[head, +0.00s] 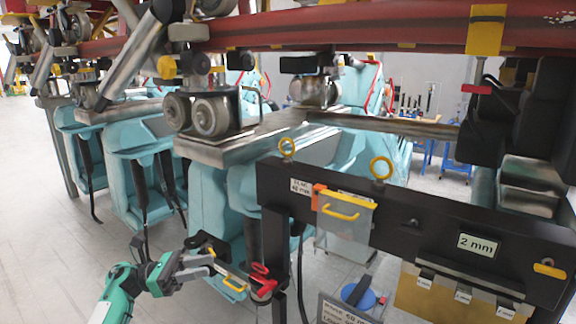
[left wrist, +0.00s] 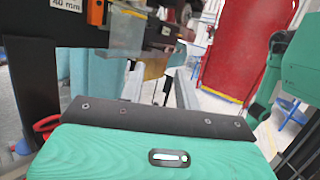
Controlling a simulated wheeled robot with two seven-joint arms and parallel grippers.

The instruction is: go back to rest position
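My left gripper (head: 211,263) is low in the head view, at the end of a green and dark grey arm. Its two fingers look a little apart, with nothing seen between them. It is in front of a light blue coaster seat and left of a red clip-like part (head: 263,281); I cannot tell whether it touches either. The left wrist view shows a green and black housing across the bottom, but no fingertips. My right gripper is in neither view.
A black beam (head: 425,228) with a "2 mm" label (head: 477,245) and yellow handles stands at the right. Light blue seats (head: 140,175) hang under a red rail (head: 350,28). Open grey floor (head: 40,200) lies at the left. A red panel (left wrist: 235,50) stands behind.

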